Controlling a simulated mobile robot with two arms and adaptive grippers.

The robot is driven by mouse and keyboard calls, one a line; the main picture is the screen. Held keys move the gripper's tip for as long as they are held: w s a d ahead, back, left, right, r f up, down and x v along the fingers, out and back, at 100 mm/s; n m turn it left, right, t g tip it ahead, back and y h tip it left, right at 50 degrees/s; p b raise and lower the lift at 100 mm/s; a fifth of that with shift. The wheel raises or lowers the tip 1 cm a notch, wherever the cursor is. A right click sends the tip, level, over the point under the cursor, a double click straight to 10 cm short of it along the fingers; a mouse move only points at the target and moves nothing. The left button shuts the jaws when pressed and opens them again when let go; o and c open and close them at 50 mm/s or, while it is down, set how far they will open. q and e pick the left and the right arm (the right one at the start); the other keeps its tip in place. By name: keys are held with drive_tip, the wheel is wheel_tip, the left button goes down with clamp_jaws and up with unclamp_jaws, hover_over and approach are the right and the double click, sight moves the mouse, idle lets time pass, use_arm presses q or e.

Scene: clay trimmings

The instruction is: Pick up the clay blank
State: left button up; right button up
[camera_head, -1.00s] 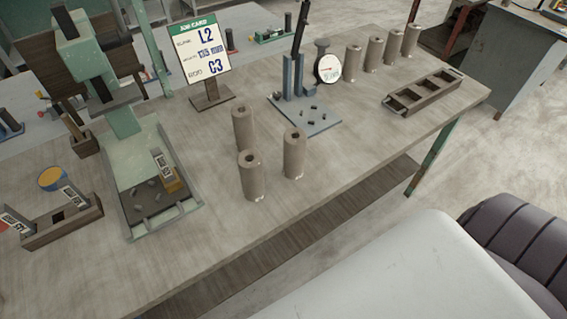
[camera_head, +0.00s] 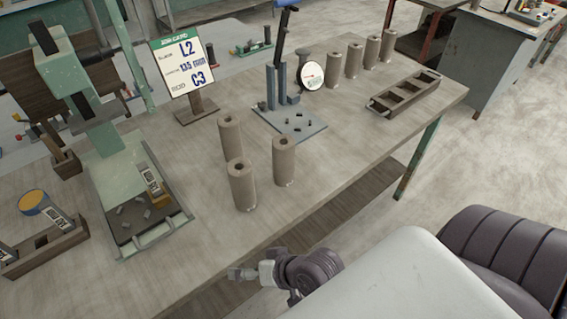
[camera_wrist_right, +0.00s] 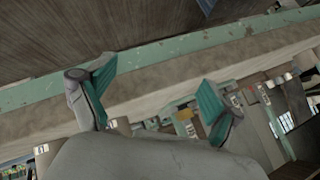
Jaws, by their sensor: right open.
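Three grey-brown clay blanks, upright cylinders with a hole in the top, stand grouped mid-table: one at the back left (camera_head: 230,140), one at the right (camera_head: 283,165) and one in front (camera_head: 242,188). Several similar cylinders (camera_head: 353,62) stand in a row at the back. My right gripper (camera_head: 238,273) is low at the table's front edge, below and apart from the front group. In the right wrist view its teal fingers (camera_wrist_right: 157,90) are spread with nothing between them. No blank is clear in that view. My left gripper is not in view.
A job card (camera_head: 184,65) reads L2, 135 mm, C3. A grey plate with a gauge stand (camera_head: 290,122) is behind the group. A green press (camera_head: 115,160) stands left, an empty compartment tray (camera_head: 405,95) right. The table's green edge (camera_wrist_right: 150,68) crosses the wrist view.

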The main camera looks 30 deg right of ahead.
drive_tip(key=w+d+r+m+t+h, duration=0.1)
drive_tip(key=w+r+m+t, duration=0.35)
drive_tip(key=r+m, duration=0.4)
drive_tip(key=w+r+m+t, duration=0.4)
drive_tip(key=r+m+t, duration=0.2)
drive_tip(key=r+m, duration=0.3)
drive_tip(key=m+g+h, duration=0.3)
drive_tip(key=m+h, duration=1.1)
drive_tip(key=m, duration=0.8)
approach(283, 150)
drive_tip(key=p+x, duration=0.1)
drive_tip(key=x, duration=0.1)
drive_tip(key=p+x, duration=0.1)
drive_tip(key=x, duration=0.1)
drive_tip(key=f+p+x, duration=0.1)
drive_tip(key=x, duration=0.1)
drive_tip(key=shift+w+d+f, duration=0.1)
drive_tip(key=shift+w+d, duration=0.05)
drive_tip(key=shift+d, duration=0.05)
drive_tip(key=shift+w+d, duration=0.2)
drive_tip(key=shift+w, duration=0.1)
drive_tip(key=p+x, duration=0.2)
drive_tip(key=x, duration=0.1)
drive_tip(key=shift+w+d+f, duration=0.1)
drive_tip(key=shift+w+d, duration=0.1)
drive_tip(key=shift+w, duration=0.05)
drive_tip(key=shift+w+d+f, duration=0.15)
drive_tip(key=shift+w+d, duration=0.1)
drive_tip(key=shift+w, duration=0.1)
